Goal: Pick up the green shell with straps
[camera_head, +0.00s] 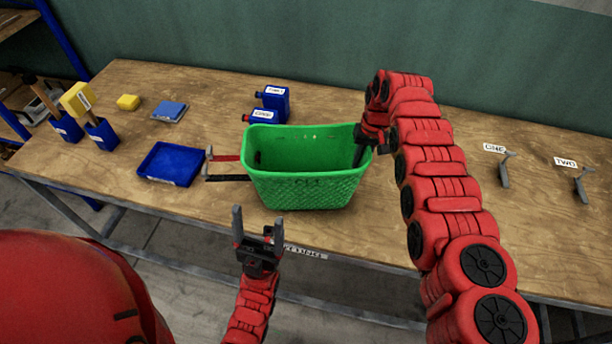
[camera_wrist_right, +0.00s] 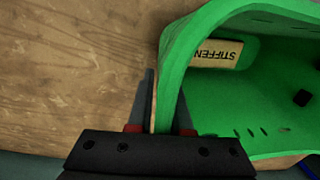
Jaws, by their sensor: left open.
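The green shell (camera_head: 310,188) is an open, basket-like tub standing upright at the front middle of the wooden table. My right gripper (camera_head: 362,152) is at the shell's right rim. In the right wrist view its fingers (camera_wrist_right: 162,105) straddle the green wall (camera_wrist_right: 172,75), one on each side, set close together and shut on it. A label reading "STIFFEN" (camera_wrist_right: 217,54) shows inside the shell. My left gripper (camera_head: 258,228) is open and empty, in front of the table edge, below the shell's left side.
A blue tray (camera_head: 170,164) lies left of the straps. Blue containers (camera_head: 270,105) stand behind the shell. Grey hooks (camera_head: 504,170) labelled ONE and TWO are at the right.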

